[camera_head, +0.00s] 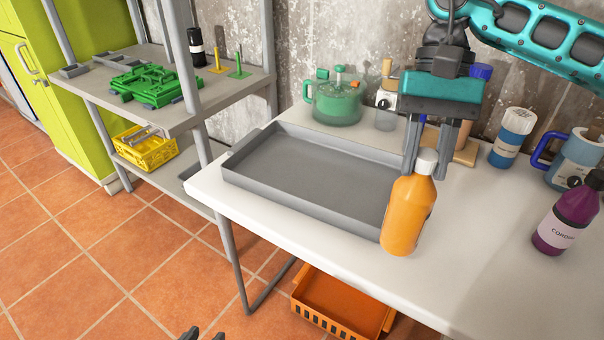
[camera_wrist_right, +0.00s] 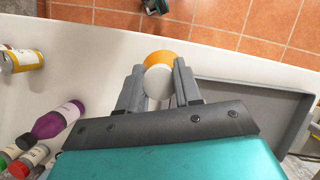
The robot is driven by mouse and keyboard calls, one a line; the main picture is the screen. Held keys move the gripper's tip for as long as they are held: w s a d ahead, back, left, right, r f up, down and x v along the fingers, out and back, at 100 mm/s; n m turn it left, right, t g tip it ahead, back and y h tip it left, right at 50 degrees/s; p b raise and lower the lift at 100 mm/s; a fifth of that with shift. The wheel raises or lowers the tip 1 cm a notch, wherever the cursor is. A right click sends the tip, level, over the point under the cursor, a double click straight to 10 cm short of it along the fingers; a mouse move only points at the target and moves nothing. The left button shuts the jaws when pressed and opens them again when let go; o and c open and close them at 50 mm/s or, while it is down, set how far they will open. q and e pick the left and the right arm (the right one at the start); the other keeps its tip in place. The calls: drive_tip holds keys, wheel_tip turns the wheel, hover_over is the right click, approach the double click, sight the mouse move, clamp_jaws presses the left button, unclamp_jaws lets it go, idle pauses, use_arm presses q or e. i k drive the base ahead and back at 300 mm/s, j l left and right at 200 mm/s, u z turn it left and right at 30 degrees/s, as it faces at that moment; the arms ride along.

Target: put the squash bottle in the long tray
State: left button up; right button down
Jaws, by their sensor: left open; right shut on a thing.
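The squash bottle (camera_head: 407,215) is orange with a white cap and upright, in front of the long tray's right end in the head view. My right gripper (camera_head: 425,165) is shut on it near the cap, from above. The right wrist view shows the bottle's white cap (camera_wrist_right: 158,82) between the fingers. I cannot tell whether its base touches the table. The long grey tray (camera_head: 262,185) lies empty on the white table; in the right wrist view its rim (camera_wrist_right: 222,82) is right of the bottle. My left gripper (camera_head: 204,334) is open at the bottom edge, mostly out of frame.
A purple cordial bottle (camera_head: 568,215), a blue-labelled jar (camera_head: 508,140) and a mug-like container (camera_head: 575,160) stand at the right. A shelf rack (camera_head: 190,120) is left, an orange basket (camera_head: 340,308) below.

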sight(354, 187)
drive_tip(key=u, duration=0.9)
drive_tip(key=l, duration=0.5)
drive_tip(key=i+l+u, duration=0.1)
drive_tip(key=l, duration=0.35)
